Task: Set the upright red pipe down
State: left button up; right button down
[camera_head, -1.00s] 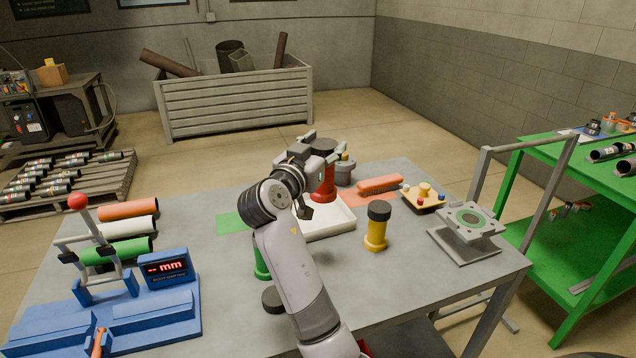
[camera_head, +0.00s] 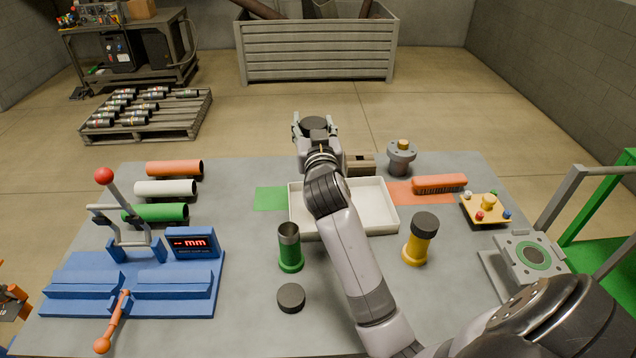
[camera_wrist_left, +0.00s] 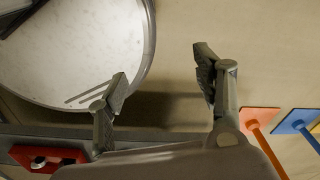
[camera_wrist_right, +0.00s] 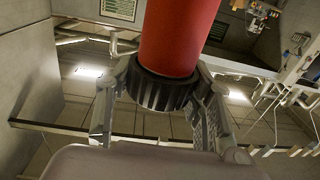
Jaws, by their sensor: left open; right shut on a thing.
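The red pipe (camera_wrist_right: 178,35) shows in the right wrist view, with its black ribbed cap (camera_wrist_right: 160,92) between the fingers. My right gripper (camera_wrist_right: 163,82) is shut on that cap. In the head view the right gripper (camera_head: 315,127) is beyond the tray, near the table's far edge; only the pipe's dark cap top (camera_head: 314,123) shows there. The gripper and arm hide the red body, so I cannot tell where its lower end is. My left gripper (camera_wrist_left: 160,72) is open and empty, above the floor in its wrist view.
A white tray (camera_head: 377,222) lies between a green mat (camera_head: 270,199) and an orange mat (camera_head: 402,194). A blue gauge (camera_head: 130,285) fills the table's left front.

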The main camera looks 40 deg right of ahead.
notch_tip(320, 180, down, 5)
jog(key=shift+r, duration=0.1)
notch_tip(320, 180, down, 5)
jog(key=shift+f, duration=0.4)
pick_arm(q)
jog(key=shift+d+f+b, duration=0.5)
jog(key=shift+f+b, duration=0.05)
jog(key=shift+b, duration=0.05)
pick_arm(e)
notch_tip(320, 180, down, 4)
jog(key=shift+f, duration=0.25)
jog(key=shift+f, duration=0.15)
pick_arm(q)
jog(key=shift+f, duration=0.15)
pick_arm(e)
jog(key=c, duration=0.8)
grip_release()
jog(key=shift+o, duration=0.2)
